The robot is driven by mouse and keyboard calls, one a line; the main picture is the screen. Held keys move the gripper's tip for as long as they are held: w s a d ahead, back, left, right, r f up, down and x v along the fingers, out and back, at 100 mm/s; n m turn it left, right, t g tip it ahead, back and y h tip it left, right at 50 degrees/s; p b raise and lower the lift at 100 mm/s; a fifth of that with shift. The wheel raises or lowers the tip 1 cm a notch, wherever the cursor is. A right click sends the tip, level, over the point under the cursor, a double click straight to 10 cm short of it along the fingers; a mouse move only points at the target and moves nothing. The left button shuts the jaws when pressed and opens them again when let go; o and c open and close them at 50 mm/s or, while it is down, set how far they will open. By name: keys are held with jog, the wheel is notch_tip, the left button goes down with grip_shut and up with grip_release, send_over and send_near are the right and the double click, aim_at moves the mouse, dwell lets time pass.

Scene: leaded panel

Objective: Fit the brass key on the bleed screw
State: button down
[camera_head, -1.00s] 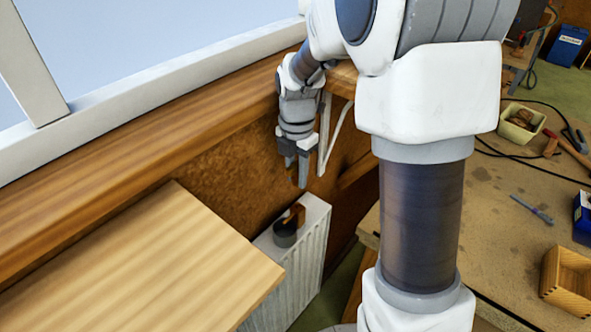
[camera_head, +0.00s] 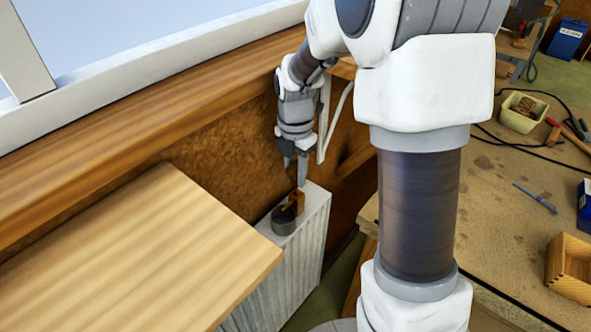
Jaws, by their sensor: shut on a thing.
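An orange-brown upright piece, which I take to be the brass key (camera_head: 296,199), stands over the top of the pale ribbed radiator (camera_head: 301,262). It is partly behind a short dark grey cylinder (camera_head: 284,221) on the radiator top. My gripper (camera_head: 296,183) points down and is shut on the brass key. Its right fingertip overlaps the top of the key in this view, and the key's lower end is hidden. I cannot make out the bleed screw.
A wooden board (camera_head: 150,270) covers the front left, its right corner close to the radiator. A white bracket (camera_head: 333,120) is just right of my gripper. A workbench (camera_head: 500,215) at right holds a tub (camera_head: 523,112), a blue-handled tool and a wooden box (camera_head: 570,268).

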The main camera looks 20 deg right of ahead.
aim_at(296, 191)
jog(key=shift+f, duration=0.7)
jog(key=shift+f+b, duration=1.05)
jog(key=shift+f, duration=0.3)
dwell(1.1)
jog(key=c, duration=0.6)
grip_release()
jog(key=shift+r, duration=0.1)
notch_tip(296, 191, up, 17)
jog(key=shift+r+p, duration=0.2)
jog(key=shift+p, duration=0.2)
